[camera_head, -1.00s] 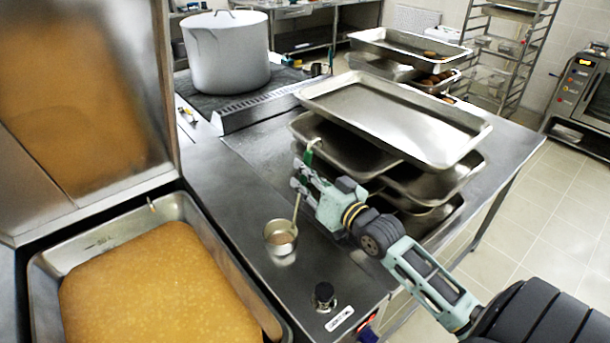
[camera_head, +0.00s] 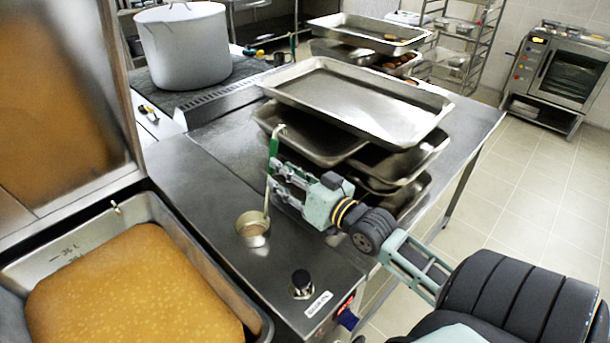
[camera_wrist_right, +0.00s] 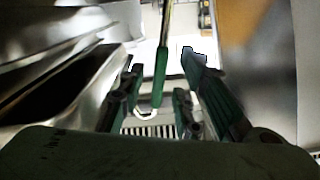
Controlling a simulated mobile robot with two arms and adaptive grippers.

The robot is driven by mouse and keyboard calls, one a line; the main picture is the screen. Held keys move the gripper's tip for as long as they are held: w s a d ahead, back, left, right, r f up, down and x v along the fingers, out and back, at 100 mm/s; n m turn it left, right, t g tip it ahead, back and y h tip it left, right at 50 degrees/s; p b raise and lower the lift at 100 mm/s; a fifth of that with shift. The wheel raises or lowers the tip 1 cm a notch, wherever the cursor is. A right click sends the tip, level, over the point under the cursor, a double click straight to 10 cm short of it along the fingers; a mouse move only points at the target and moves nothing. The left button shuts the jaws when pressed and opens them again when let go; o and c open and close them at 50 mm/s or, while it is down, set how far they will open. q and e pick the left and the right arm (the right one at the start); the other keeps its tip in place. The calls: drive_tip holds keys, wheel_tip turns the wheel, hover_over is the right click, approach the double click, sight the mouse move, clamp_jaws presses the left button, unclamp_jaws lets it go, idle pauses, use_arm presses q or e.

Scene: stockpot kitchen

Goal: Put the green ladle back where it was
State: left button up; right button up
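The ladle's green handle (camera_head: 273,150) stands nearly upright, with its hook at the top. Its thin stem runs down to the metal cup (camera_head: 252,240), low at the counter's front part. My right gripper (camera_head: 272,176) reaches in from the right, its fingertips at the handle's lower part. In the right wrist view the green handle (camera_wrist_right: 161,78) shows between my fingers (camera_wrist_right: 158,95), with a gap on each side, so the gripper looks open. Whether the cup touches the counter is hard to tell. My left gripper is out of view.
Stacked metal trays (camera_head: 360,100) stand just right of the ladle. A large pot (camera_head: 183,48) is on the stove behind. An open pan (camera_head: 60,255) of orange food lies at left. The counter (camera_head: 185,185) left of the cup is clear.

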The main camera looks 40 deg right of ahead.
drive_tip(key=s+b, duration=0.1)
drive_tip(key=s, duration=0.6)
drive_tip(key=shift+d, duration=0.25)
